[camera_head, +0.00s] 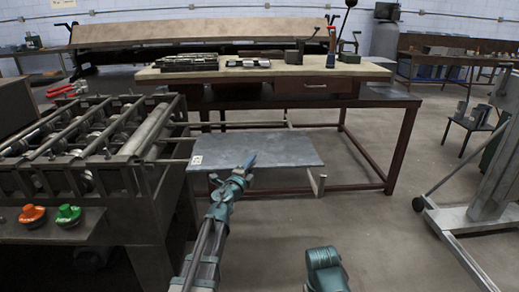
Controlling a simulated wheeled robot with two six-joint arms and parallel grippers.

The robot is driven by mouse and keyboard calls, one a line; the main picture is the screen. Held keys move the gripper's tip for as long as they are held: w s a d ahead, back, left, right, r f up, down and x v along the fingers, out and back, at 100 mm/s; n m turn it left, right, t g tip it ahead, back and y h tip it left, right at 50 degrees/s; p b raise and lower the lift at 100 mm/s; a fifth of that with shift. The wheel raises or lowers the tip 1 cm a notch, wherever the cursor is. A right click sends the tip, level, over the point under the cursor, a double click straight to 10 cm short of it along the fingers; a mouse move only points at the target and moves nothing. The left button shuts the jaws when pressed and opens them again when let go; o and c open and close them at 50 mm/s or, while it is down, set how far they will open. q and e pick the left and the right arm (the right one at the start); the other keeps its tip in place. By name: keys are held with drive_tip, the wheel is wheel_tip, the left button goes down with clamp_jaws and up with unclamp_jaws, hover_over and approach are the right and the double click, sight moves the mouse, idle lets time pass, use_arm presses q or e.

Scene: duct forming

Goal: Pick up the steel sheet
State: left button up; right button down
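The steel sheet (285,149) is a flat blue-grey rectangle with a small white label at its left front corner. It lies roughly level beside the roller machine, in front of the wooden-topped bench. My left gripper (249,163) is at the sheet's near edge, with its tip overlapping the sheet in the picture. I cannot tell whether it touches the sheet, or whether its fingers are open or shut. Only a teal part of my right arm shows at the bottom; my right gripper is not in view.
The roller machine (95,140) stands at the left, with an orange button (32,213) and a green button (68,212) on its front. The bench (345,69) behind holds tools. A grey metal stand (488,195) is at the right. The floor (385,230) between is clear.

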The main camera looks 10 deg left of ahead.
use_arm(q)
drive_tip(key=shift+w, duration=0.35)
drive_tip(key=shift+s+a, duration=0.1)
drive_tip(key=shift+s, duration=0.05)
clamp_jaws()
idle(1.0)
